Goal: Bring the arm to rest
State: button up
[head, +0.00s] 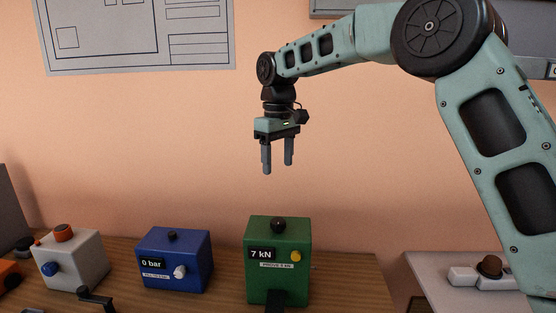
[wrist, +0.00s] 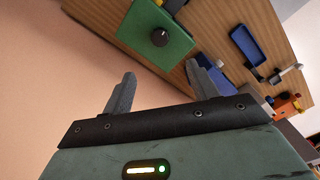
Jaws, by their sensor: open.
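My gripper (head: 278,158) is raised in the air with its fingers pointing down. Its two fingers are apart and nothing is between them. In the head view it hangs above the green box marked 7 kN (head: 268,265), with a clear gap between them. In the wrist view the gripper (wrist: 163,92) shows its two open fingers, with the green box (wrist: 150,45) and its black knob beyond them. My arm reaches in from the right, bent at the elbow.
A blue box marked 0 bar (head: 185,262) and a grey box (head: 75,262) with an orange button stand left on the wooden bench (head: 350,285). A brown-knobbed device (head: 490,267) sits on a pale surface at right. A blue tray (wrist: 246,46) shows in the wrist view.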

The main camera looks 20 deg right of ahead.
jog(key=shift+r, duration=0.45)
jog(key=s+a+f+n+b, duration=0.1)
jog(key=s+a+f, duration=0.35)
jog(key=s, duration=0.45)
jog(key=s+a+f+n+b, duration=0.1)
jog(key=s+a+f+b, duration=0.15)
jog(key=s+a, duration=0.55)
jog(key=s+d+f, duration=0.2)
jog(key=s+f, duration=0.1)
jog(key=s, duration=0.4)
jog(key=s+d+f+b, duration=0.1)
jog(key=s+d+f, duration=0.1)
jog(key=s+f, duration=0.2)
jog(key=s+d+f, duration=0.2)
jog(key=s+f, duration=0.1)
jog(key=s, duration=0.8)
jog(key=shift+f+y, duration=0.25)
jog(key=shift+y, duration=0.05)
